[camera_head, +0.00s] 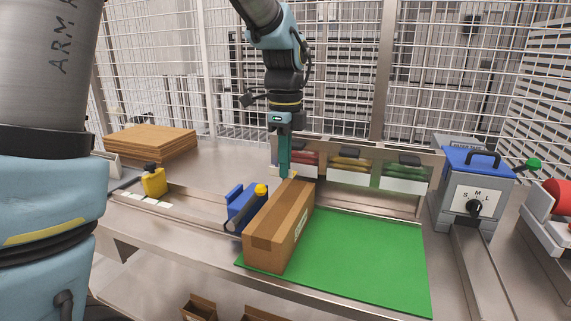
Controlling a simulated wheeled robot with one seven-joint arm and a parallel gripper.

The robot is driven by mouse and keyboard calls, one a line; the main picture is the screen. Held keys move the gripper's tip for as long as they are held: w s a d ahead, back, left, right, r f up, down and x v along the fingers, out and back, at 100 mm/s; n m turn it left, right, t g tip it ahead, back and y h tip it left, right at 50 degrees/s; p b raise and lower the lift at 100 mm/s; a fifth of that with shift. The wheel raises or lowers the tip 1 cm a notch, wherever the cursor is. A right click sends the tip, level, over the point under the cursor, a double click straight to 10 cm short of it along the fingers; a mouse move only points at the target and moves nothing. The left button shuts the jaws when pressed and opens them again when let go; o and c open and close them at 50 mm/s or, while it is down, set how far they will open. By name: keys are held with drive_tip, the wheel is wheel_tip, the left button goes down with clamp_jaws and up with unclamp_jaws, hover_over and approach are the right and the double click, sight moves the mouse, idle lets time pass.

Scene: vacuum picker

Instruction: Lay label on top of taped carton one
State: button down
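A long brown carton (280,230) lies on the left part of a green mat (370,260). A white printed patch (301,222) shows on its right side. A darker tape-like band crosses its near end. Several small white slips (152,201), which look like labels, lie in a row on the ledge at the left. My gripper (286,175) points down at the carton's far end. Its fingers look close together, and a small pale piece shows by the tips. I cannot tell whether they hold it or touch the carton.
A blue tool with a yellow knob (243,207) stands close left of the carton. A yellow bottle (154,182) stands behind the slips, with stacked brown sheets (152,142) farther back. Bins (347,170) stand behind the mat. The mat's right part is clear.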

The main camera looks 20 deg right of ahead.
drive_tip(key=b, duration=0.5)
hover_over(285, 209)
wheel_tip(285, 209, down, 6)
drive_tip(key=shift+f, duration=0.8)
idle(0.7)
drive_tip(key=shift+f+p, duration=0.4)
drive_tip(key=shift+p, duration=0.05)
idle(1.2)
drive_tip(key=c, duration=1)
unclamp_jaws()
drive_tip(key=shift+o, duration=0.2)
drive_tip(key=o, duration=0.7)
